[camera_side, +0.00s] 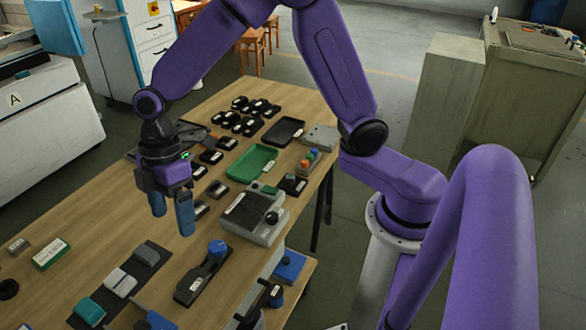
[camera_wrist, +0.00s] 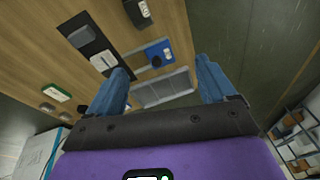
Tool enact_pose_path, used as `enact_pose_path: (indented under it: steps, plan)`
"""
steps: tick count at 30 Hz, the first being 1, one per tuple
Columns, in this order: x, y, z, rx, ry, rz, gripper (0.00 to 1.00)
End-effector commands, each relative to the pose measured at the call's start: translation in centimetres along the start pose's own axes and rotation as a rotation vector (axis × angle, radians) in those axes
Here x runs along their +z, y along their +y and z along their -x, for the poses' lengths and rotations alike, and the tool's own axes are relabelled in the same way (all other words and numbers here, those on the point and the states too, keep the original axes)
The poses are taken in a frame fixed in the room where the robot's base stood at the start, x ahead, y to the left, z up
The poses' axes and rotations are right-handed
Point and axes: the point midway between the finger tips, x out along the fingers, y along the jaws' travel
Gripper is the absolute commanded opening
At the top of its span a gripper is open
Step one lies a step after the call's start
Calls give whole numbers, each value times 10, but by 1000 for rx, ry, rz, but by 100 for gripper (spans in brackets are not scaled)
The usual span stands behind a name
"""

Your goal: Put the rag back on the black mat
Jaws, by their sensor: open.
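The black mat (camera_side: 152,247) is a long strip on the near part of the wooden table, and it also shows in the wrist view (camera_wrist: 84,22). A grey pad (camera_side: 146,256), a whitish pad (camera_side: 120,281) and a teal pad (camera_side: 89,311) lie along it. I cannot tell which object is the rag; none looks clearly like loose cloth. My gripper (camera_side: 171,212) hangs above the table beyond the mat, its blue fingers apart and nothing visible between them. In the wrist view the left finger of my gripper (camera_wrist: 162,70) partly covers the mat.
A black holder with a blue knob (camera_side: 204,272) stands right of the mat. A grey device (camera_side: 253,215), a green tray (camera_side: 251,162) and several dark small parts stand behind. A green box with a white label (camera_side: 50,253) lies left. Bare wood separates it from the mat.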

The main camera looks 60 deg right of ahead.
Motion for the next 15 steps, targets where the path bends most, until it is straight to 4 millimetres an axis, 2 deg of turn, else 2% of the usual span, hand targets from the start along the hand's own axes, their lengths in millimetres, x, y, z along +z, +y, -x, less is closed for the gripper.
enact_pose_path:
  steps: [1,6,15]
  plan:
    - [12,-18,10,6,-13,-13,84]
    - [57,-74,32,27,-68,-83,84]
    - [151,-154,56,104,-136,-207,84]
